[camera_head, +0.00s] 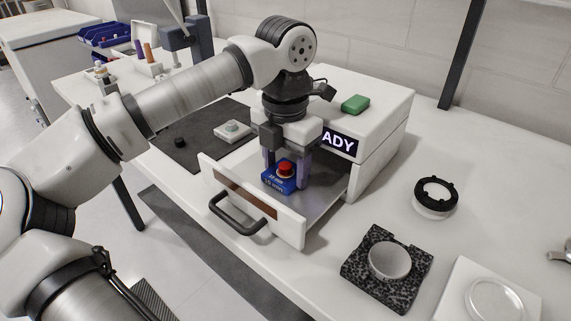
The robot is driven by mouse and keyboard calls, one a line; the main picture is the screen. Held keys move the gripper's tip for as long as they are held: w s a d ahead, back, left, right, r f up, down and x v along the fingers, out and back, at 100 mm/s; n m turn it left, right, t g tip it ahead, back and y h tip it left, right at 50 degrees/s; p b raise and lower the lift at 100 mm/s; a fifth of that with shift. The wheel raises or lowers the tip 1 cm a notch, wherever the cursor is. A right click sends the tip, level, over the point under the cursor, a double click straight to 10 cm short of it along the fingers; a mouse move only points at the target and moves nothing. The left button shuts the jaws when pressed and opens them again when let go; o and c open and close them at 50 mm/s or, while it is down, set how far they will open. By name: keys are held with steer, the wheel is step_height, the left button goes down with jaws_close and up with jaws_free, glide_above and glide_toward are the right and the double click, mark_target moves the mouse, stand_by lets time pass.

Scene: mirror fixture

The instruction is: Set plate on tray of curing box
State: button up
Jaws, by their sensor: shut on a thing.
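The white curing box (375,105) stands on the bench, and a lit sign on its front shows the letters "ADY". Its drawer front (290,226), with a dark handle (237,213), is pulled out, and the grey tray (322,198) shows behind it. My gripper (286,172) points down over the tray and is shut on a small blue plate (279,181) with a red round knob and white print. The plate is inside the drawer, just behind its front wall. I cannot tell whether its underside touches the tray.
At the right are a black-and-white ring (436,195), a speckled black block (358,271) with a round disc (389,261), and a white plate with a round dish (496,299). A dark mat (205,150) lies left of the drawer.

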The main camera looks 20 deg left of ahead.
steer(key=o, duration=1.1)
steer(key=shift+c, duration=0.2)
step_height(320, 180, up, 12)
steer(key=p, duration=0.8)
steer(key=shift+r+p, duration=0.15)
steer(key=shift+p, duration=0.2)
